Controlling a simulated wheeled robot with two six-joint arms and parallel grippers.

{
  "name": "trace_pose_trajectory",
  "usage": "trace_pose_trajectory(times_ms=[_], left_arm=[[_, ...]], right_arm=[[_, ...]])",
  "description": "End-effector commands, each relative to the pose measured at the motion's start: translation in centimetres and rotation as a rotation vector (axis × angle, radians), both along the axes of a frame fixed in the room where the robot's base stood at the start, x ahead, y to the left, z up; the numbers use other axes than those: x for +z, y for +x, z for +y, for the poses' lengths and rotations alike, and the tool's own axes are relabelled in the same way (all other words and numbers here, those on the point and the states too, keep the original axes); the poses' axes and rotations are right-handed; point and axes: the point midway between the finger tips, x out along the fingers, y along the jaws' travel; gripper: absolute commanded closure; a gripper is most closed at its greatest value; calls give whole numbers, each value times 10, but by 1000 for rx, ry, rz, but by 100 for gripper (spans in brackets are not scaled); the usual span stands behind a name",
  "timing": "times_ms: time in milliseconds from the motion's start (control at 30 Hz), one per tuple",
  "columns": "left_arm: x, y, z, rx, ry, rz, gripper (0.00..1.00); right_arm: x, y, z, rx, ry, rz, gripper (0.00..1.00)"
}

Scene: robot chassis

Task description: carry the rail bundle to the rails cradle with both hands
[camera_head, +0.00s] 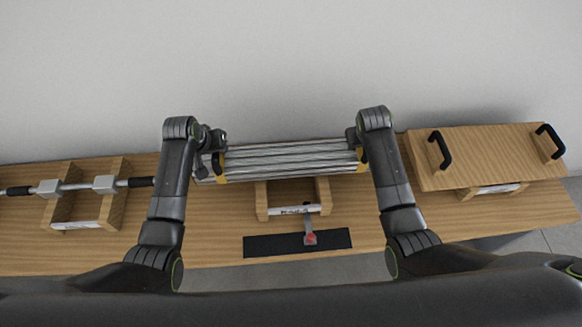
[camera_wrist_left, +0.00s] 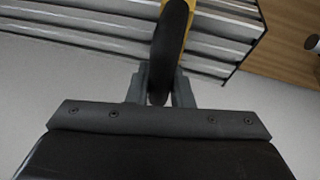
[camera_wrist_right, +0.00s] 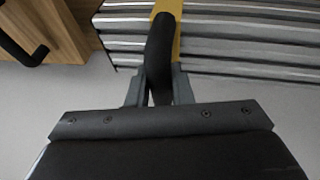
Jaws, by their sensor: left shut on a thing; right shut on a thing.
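The rail bundle (camera_head: 290,160) is a set of silver rails with yellow bands and black handles near its ends. It spans between my arms over the back of the bench, and also shows in the left wrist view (camera_wrist_left: 95,30) and right wrist view (camera_wrist_right: 240,40). My left gripper (camera_wrist_left: 160,95) is shut on the left black handle. My right gripper (camera_wrist_right: 158,95) is shut on the right black handle. A wooden cradle (camera_head: 323,193) with a white label stands at mid-bench, its back part hidden by the bundle. I cannot tell whether the bundle touches it.
On the left, a silver bar with black grips (camera_head: 75,186) lies across another wooden cradle (camera_head: 118,200). On the right, a wooden panel with two black handles (camera_head: 490,155) rests over a labelled cradle (camera_head: 495,189). A black mat (camera_head: 270,246) with a small red-tipped item (camera_head: 310,239) lies in front.

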Motion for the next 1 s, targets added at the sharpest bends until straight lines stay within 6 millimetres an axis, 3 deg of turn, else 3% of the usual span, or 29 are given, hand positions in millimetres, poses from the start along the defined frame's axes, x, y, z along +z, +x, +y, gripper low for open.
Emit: trace_pose_trajectory(times_ms=[567, 1000], left_arm=[[7, 1, -1, -1, -2, -10, 100], [30, -12, -1, -1, -1, -10, 100]], right_arm=[[7, 1, 0, 1, -1, -10, 100], [30, -12, 0, 1, 0, -10, 100]])
